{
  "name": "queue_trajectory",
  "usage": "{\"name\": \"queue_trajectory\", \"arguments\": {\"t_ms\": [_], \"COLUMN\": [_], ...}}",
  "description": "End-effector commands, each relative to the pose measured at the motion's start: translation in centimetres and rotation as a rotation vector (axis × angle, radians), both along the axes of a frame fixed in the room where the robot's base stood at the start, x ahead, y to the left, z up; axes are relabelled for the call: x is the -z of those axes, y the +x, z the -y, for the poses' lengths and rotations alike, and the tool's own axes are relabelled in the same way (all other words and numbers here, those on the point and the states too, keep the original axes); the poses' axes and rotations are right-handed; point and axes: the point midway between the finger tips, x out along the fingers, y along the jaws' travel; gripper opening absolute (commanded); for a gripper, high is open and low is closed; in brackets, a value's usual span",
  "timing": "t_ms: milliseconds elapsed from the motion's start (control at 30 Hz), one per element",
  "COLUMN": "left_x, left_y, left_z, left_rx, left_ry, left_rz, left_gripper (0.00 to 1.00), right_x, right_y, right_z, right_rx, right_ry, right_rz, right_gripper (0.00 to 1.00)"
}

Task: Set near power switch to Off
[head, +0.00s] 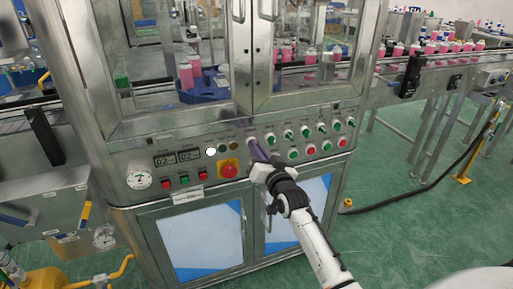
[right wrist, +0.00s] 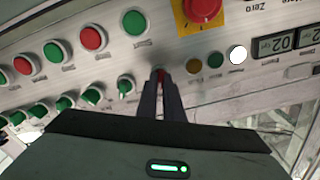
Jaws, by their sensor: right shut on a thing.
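My right gripper (head: 252,146) reaches up to the grey control panel (head: 200,140) of the machine. Its two fingers show close together in the right wrist view (right wrist: 160,84), shut on a small red switch (right wrist: 161,75), which I take to be the power switch. The fingertips hide most of this switch, so its exact setting cannot be read. In the head view the fingers cover it. My left gripper is not in view.
A red emergency stop on a yellow plate (head: 228,168) sits close by the fingers. A lit white lamp (head: 211,152) is further left. Rows of green and red controls (head: 310,149) lie to the right. Glass doors (head: 300,50) stand above the panel.

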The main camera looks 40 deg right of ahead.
Motion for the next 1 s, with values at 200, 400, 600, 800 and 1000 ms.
{"name": "queue_trajectory", "arguments": {"t_ms": [200, 400, 600, 800, 1000], "left_x": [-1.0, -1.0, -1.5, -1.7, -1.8], "left_y": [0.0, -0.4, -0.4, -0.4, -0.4], "left_z": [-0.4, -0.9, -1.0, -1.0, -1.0], "left_rx": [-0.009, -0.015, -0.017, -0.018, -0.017], "left_ry": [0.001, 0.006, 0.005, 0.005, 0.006], "left_rz": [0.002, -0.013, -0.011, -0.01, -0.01], "left_gripper": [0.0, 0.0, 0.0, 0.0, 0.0], "right_x": [-0.3, -0.2, -0.1, -0.1, 0.0], "right_y": [0.0, 0.0, 0.0, 0.0, 0.0], "right_z": [0.0, -0.1, -0.1, -0.2, -0.2], "right_rx": [0.0, 0.0, 0.0, 0.0, 0.0], "right_ry": [-0.163, -0.347, -0.53, -0.694, -0.819], "right_rz": [-0.04, -0.084, -0.128, -0.168, -0.198], "right_gripper": [0.0, 0.0, 0.0, 0.0, 0.0]}}
